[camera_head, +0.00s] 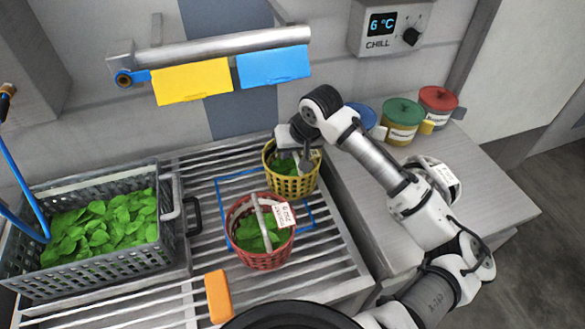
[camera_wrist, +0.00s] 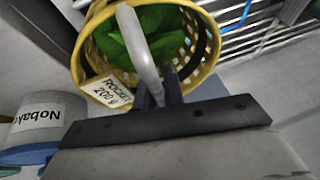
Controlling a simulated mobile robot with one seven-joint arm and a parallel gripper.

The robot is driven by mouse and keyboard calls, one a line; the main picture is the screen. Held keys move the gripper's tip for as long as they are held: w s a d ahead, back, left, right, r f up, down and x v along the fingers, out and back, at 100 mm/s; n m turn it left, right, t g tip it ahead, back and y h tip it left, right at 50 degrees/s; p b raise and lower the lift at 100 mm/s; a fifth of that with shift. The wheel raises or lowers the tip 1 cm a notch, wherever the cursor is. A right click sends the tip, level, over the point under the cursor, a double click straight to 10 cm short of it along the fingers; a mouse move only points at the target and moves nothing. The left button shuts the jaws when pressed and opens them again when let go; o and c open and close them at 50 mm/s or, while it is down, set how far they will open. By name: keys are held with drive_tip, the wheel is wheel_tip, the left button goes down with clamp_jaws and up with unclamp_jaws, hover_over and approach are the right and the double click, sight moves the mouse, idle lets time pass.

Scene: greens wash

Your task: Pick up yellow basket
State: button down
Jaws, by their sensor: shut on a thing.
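The yellow basket (camera_head: 291,184) holds green leaves and is at the back right of the slatted rack in the head view. In the wrist view the yellow basket (camera_wrist: 203,60) fills the upper middle, with its grey handle and a tag reading "ROCKET 200 g" (camera_wrist: 108,90). My gripper (camera_head: 297,157) is above the basket from the back right. In the wrist view my gripper (camera_wrist: 160,92) is shut on the basket's grey handle. I cannot tell whether the basket touches the rack.
A red basket (camera_head: 262,259) of leaves stands just in front, close to the yellow one. A grey crate (camera_head: 90,265) of leaves is at left, an orange block (camera_head: 218,296) at front. Lidded tubs (camera_head: 402,118) stand at right.

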drive_tip(key=shift+r, duration=0.1)
idle(0.3)
drive_tip(key=shift+r+b, duration=0.5)
drive_tip(key=s+d+b, duration=0.3)
drive_tip(key=s+d, duration=0.3)
wheel_tip(320, 180, up, 14)
drive_tip(key=shift+a+f+b, duration=0.2)
drive_tip(key=shift+a+b, duration=0.15)
idle(0.5)
